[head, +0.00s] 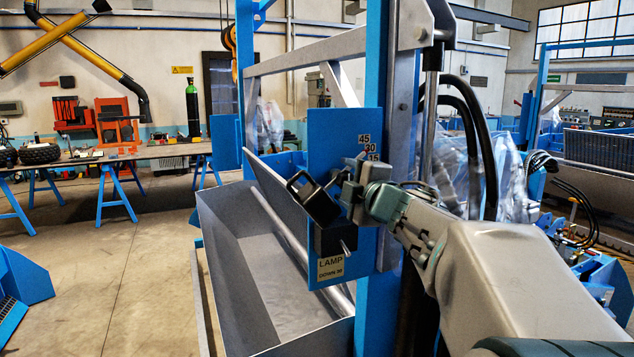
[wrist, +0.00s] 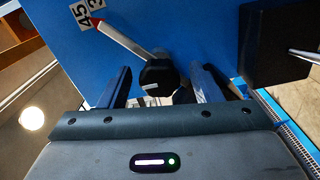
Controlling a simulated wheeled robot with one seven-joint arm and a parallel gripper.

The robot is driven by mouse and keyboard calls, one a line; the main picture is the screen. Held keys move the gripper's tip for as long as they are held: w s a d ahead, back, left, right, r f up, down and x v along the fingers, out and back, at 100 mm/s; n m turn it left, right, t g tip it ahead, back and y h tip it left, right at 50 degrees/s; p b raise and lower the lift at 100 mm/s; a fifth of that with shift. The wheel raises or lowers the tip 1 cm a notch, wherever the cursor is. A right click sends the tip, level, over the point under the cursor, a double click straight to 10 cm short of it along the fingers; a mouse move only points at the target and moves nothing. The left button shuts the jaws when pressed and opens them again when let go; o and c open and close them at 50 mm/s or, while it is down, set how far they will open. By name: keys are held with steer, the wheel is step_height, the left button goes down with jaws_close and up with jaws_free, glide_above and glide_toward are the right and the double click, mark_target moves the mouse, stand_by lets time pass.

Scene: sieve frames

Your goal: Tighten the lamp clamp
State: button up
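The lamp clamp's dark knob (wrist: 158,75) sits on the blue panel (wrist: 190,30) in the wrist view. A white pointer (wrist: 122,40) with a red tip runs from the knob to the angle marks (wrist: 83,13); the tip lies near the border of 45 and 30. My gripper (wrist: 161,88) is open, with one dark finger on each side of the knob. I cannot tell whether either finger touches it. In the head view my arm and hand hide the knob. The black lamp box (head: 333,239) with a metal rod hangs below; it also shows in the wrist view (wrist: 272,42).
A label (head: 330,268) reading LAMP DOWN 30 is on the panel's lower part. A blue post (head: 373,60) stands close behind the panel. A grey metal trough (head: 225,240) lies below and left. Open floor (head: 130,260) is at the left, with a workbench (head: 120,155) behind.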

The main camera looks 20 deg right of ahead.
steer(key=s, duration=1.3)
steer(key=shift+s+d+p, duration=0.25)
steer(key=shift+s+p, duration=0.15)
steer(key=a+f+m+g+h+p, duration=0.1)
steer(key=a+f+m+g+h, duration=0.1)
steer(key=f+m+g, duration=0.35)
steer(key=a+f+m+g+h+p, duration=0.1)
steer(key=a+f+m+g+h, duration=0.15)
steer(key=f+m, duration=0.6)
steer(key=s+a+f+m+g+y+p, duration=0.1)
steer(key=s+a+f+m+g+y, duration=0.1)
steer(key=s+a+f+g+y, duration=0.2)
steer(key=s+a+f+g, duration=0.3)
steer(key=s+a+f, duration=0.3)
steer(key=a+f, duration=0.1)
steer(key=shift+s+a+f+m, duration=0.3)
steer(key=shift+s+a+f, duration=0.1)
steer(key=shift+f, duration=0.1)
